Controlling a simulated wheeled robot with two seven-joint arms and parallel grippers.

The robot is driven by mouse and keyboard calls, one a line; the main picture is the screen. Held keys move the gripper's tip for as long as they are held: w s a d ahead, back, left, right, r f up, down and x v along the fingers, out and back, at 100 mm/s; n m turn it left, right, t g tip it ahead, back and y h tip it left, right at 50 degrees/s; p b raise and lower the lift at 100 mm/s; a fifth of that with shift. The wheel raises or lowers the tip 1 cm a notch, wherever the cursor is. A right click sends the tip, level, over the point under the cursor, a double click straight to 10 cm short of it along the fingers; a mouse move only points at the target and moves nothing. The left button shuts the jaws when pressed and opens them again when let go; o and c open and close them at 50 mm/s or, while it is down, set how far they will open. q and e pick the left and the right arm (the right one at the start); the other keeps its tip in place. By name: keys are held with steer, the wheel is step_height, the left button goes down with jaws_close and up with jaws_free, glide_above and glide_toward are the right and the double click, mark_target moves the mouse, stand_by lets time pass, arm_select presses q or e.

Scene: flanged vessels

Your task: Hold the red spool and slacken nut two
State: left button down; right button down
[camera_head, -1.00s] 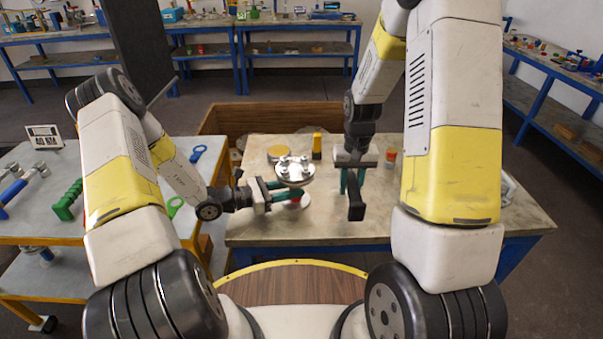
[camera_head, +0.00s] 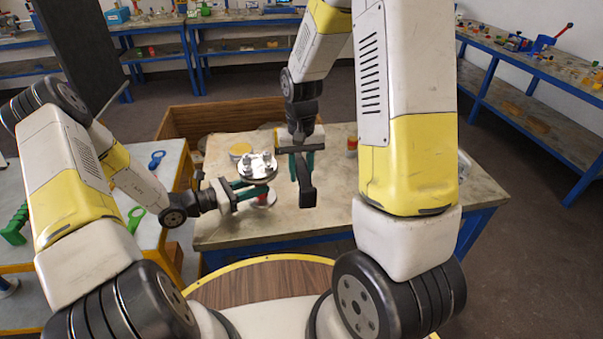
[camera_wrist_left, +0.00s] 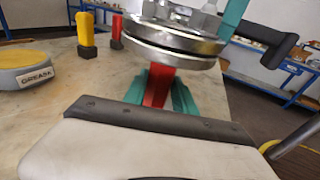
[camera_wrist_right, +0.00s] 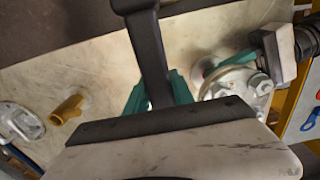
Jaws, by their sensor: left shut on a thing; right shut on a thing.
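The red spool (camera_wrist_left: 158,86) stands on the bench, its red neck between my left gripper's (camera_head: 258,188) green fingers in the left wrist view. Its round metal flange (camera_head: 257,167) lies above the fingers and carries several nuts (camera_wrist_left: 185,14); I cannot tell which is nut two. My left gripper is shut on the neck, just below the flange. My right gripper (camera_head: 302,170) is shut on a black tool (camera_wrist_right: 150,55), to the right of the spool. The tool (camera_head: 307,193) appears apart from the nuts in the head view.
A grey tin labelled grease (camera_wrist_left: 28,70) with a yellow top stands on the bench, near a yellow upright object (camera_wrist_left: 85,35). The right wrist view shows a yellow-brown fitting (camera_wrist_right: 67,108) and a grey metal part (camera_wrist_right: 20,122). Bare bench top (camera_head: 345,205) lies right of the tool.

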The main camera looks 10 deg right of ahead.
steer(key=s+a+r, duration=0.8)
steer(key=s+r, duration=0.1)
steer(key=r, duration=0.1)
steer(key=shift+s+a+f, duration=0.1)
steer(key=shift+a+f, duration=0.05)
steer(key=shift+f, duration=2.05)
steer(key=shift+f, duration=0.15)
steer(key=shift+f, duration=1.1)
